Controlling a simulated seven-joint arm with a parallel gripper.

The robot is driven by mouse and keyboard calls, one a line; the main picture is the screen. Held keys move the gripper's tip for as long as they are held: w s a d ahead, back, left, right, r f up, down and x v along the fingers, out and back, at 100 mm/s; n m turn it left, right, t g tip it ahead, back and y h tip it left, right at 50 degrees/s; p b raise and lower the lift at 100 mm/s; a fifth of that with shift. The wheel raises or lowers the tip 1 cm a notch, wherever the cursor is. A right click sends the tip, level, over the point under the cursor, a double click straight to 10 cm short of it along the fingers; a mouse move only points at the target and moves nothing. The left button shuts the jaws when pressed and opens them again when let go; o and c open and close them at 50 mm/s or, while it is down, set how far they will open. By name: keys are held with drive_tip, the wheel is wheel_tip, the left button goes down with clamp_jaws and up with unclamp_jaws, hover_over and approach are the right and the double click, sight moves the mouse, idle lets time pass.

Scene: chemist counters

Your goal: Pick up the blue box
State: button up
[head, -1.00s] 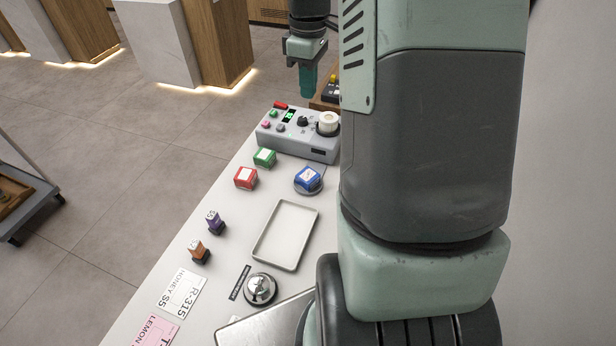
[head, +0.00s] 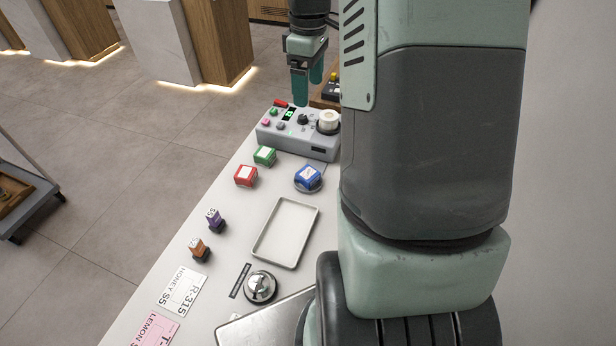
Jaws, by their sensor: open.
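The blue box (head: 308,175) has a white label on top and sits on a round grey base on the white counter, right of the red and green boxes. My gripper (head: 307,92) hangs pointing down above the far end of the counter, over the back of the grey device. It is beyond the blue box and well clear of it. Its two green fingers are apart, with nothing visible between them.
A grey device (head: 298,134) with knobs stands behind the blue box. A green box (head: 264,156) and a red box (head: 246,175) stand to its left. A shallow white tray (head: 262,246) lies in front. Purple (head: 215,220) and orange (head: 199,249) stamp-like items stand at the left edge.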

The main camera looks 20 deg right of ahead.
wheel_tip(320, 180, down, 9)
drive_tip(key=s+a+n+g+h, duration=0.2)
drive_tip(key=s+a+g+h, duration=0.1)
drive_tip(key=n+t+h, duration=0.8)
drive_tip(key=n+h, duration=0.2)
drive_tip(key=n, duration=0.1)
approach(306, 174)
drive_tip(key=shift+d+r, duration=0.25)
drive_tip(key=shift+n, duration=0.3)
drive_tip(key=x, duration=1)
drive_tip(key=shift+f, duration=0.5)
drive_tip(key=shift+r, duration=0.1)
drive_tip(key=c, duration=1.2)
